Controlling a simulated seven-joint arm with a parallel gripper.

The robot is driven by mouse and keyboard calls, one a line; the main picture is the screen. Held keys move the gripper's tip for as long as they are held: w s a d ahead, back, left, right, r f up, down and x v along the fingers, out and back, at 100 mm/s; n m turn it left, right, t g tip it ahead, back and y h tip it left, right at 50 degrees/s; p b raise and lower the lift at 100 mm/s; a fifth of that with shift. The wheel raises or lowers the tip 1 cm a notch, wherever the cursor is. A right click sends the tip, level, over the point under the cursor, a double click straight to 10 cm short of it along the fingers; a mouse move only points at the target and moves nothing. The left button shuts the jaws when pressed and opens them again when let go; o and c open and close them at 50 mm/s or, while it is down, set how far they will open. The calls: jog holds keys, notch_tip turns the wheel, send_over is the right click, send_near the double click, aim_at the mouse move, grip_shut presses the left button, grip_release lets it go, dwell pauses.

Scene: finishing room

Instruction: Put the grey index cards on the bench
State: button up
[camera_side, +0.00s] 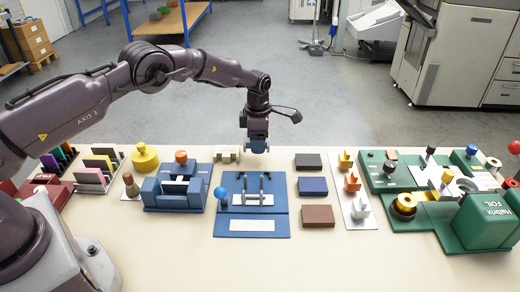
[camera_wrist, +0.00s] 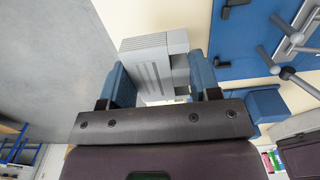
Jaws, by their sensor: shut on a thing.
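My gripper (camera_side: 258,148) hangs pointing down over the far edge of the bench (camera_side: 330,262), behind a blue fixture with two levers. In the wrist view its two blue fingers (camera_wrist: 160,72) are shut on a light grey stack with fine lines along it, which I take to be the grey index cards (camera_wrist: 148,62). The stack sticks out beyond the fingers. I cannot make the cards out in the side view. Whether they touch the bench top is hard to tell.
The blue lever fixture (camera_side: 225,225) is close in front. A pale notched piece (camera_side: 228,154) lies just left of my gripper. Dark, navy and brown blocks (camera_side: 318,216) lie to the right, before a green foil machine (camera_side: 484,216). The bench front is clear.

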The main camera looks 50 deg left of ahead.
aim_at(260, 157)
jog(key=shift+w+f, duration=0.4)
jog(key=shift+f, duration=1.6)
jog(key=shift+f, duration=0.15)
jog(key=o, duration=0.9)
notch_tip(260, 157, up, 12)
jog(key=shift+r, duration=0.2)
